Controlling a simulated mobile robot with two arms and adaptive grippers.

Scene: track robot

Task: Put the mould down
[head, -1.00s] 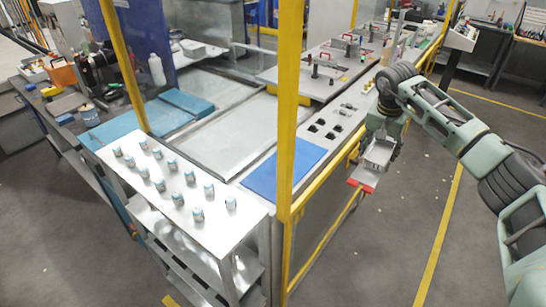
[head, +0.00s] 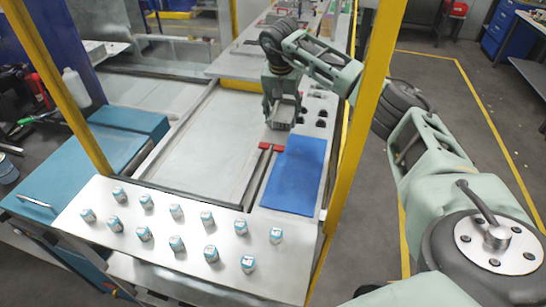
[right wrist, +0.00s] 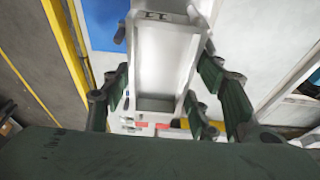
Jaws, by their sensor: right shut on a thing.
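The mould is a grey metal trough. It shows small under my right gripper in the head view (head: 281,118), and large as an open, empty trough in the right wrist view (right wrist: 165,62). My right gripper (head: 282,108) is shut on it, with green fingers along both sides. The mould is above the bench, at the far end of the blue mat (head: 295,175). A red piece (head: 271,147) shows just below it in the head view; I cannot tell how they join. I cannot tell if the mould touches the bench. My left gripper is not in view.
A large bare metal plate (head: 190,150) lies left of the mat. Several small blue-and-white cups stand on the white shelf (head: 292,262) in front. Yellow posts (head: 368,100) rise at the right and left. Holes (head: 321,113) show in the bench beside the gripper.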

